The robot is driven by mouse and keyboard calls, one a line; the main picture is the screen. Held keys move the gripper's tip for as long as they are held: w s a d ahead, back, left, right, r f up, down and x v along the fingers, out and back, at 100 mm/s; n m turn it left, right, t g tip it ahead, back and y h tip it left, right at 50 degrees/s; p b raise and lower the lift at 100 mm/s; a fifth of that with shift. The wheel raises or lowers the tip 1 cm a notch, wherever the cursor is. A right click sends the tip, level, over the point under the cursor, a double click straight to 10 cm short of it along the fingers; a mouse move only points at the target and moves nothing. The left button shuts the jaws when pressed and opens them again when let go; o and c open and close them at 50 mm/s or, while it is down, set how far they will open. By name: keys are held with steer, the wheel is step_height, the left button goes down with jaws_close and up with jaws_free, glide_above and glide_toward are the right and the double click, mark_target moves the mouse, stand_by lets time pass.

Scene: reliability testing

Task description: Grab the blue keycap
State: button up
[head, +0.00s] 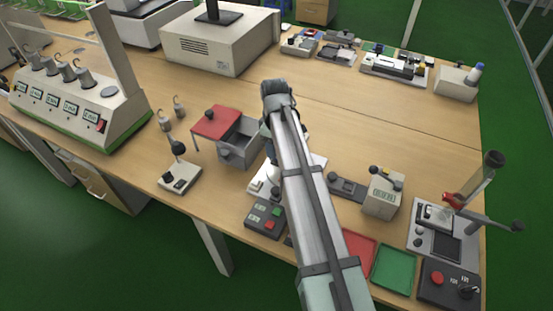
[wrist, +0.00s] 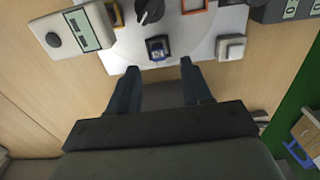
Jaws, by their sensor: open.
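The blue keycap (wrist: 157,48) is a small dark blue square with a paler middle, on a white plate (wrist: 190,48) in the wrist view. My gripper (wrist: 159,68) is open and empty. Its two dark fingers point at the plate, one on each side of the keycap's line, with the keycap just beyond the tips. I cannot tell their height above the plate. In the head view my arm hides the keycap and most of the gripper; parts of the white plate (head: 258,186) show beside it.
A black knob (wrist: 150,11), an orange-framed square (wrist: 193,5) and a white key (wrist: 231,47) flank the keycap. A beige display box (head: 382,198), a dark button box (head: 264,219) and a grey drawer box (head: 239,150) stand around the plate. Red (head: 358,256) and green (head: 394,269) trays lie in front.

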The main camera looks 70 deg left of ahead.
step_height(320, 180, down, 4)
steer(key=shift+f, duration=0.15)
jaws_close()
stand_by(0.5)
